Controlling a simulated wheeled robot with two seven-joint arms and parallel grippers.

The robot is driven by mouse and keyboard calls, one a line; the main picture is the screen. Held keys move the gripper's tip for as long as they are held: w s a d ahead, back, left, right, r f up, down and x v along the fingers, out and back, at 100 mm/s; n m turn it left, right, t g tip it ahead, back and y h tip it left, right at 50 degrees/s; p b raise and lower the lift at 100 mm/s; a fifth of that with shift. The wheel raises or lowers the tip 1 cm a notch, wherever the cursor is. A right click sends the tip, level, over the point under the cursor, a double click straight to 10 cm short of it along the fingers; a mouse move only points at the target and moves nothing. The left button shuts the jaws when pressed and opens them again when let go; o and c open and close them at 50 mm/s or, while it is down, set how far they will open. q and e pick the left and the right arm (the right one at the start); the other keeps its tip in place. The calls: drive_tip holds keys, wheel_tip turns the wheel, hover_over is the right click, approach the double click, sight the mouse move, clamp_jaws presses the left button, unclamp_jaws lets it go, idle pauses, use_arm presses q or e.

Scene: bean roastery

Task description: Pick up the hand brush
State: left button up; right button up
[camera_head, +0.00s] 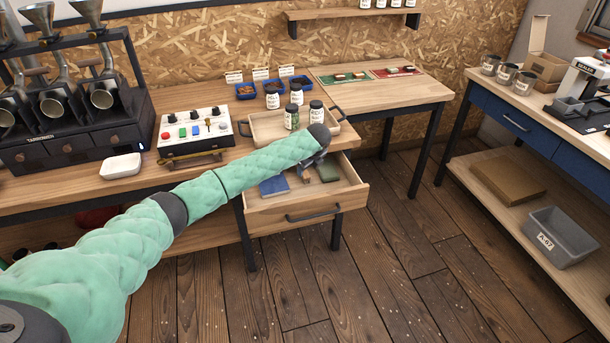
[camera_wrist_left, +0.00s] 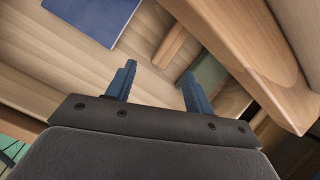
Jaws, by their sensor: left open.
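The open drawer (camera_head: 275,218) under the wooden bench holds a small wooden piece (camera_head: 306,178), which looks like the hand brush's handle. In the left wrist view the handle (camera_wrist_left: 173,46) lies just beyond my fingertips, between a blue book and a green item; its bristles cannot be made out. My left gripper (camera_head: 313,163) reaches down over the drawer. In the wrist view its two blue fingers (camera_wrist_left: 158,76) are open with nothing between them, apart from the handle. My right gripper is in neither view.
In the drawer lie a blue book (camera_head: 274,186) and a green item (camera_head: 328,172). A wooden tray (camera_head: 262,134) with jars stands on the bench above. A control box (camera_head: 195,132) stands left of it. The floor in front is clear.

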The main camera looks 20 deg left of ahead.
sight(306, 175)
use_arm(q)
drive_tip(key=m, duration=0.1)
drive_tip(key=f+m, duration=0.1)
drive_tip(key=m, duration=0.1)
drive_tip(key=f+m, duration=0.1)
drive_tip(key=shift+w+a+f+p, duration=0.15)
drive_tip(key=shift+w+a+p, duration=0.15)
drive_tip(key=shift+w, duration=0.1)
drive_tip(key=shift+d+p+x, duration=0.15)
drive_tip(key=shift+p+x, duration=0.25)
drive_tip(key=shift+x, duration=0.9)
drive_tip(key=shift+d+p+x, duration=0.15)
drive_tip(key=shift+p+x, duration=0.25)
drive_tip(key=shift+x, duration=0.9)
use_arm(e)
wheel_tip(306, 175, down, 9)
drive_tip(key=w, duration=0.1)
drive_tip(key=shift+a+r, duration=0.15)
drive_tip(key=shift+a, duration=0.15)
use_arm(q)
drive_tip(key=shift+w, duration=0.2)
drive_tip(key=c, duration=1)
drive_tip(key=shift+c, duration=0.4)
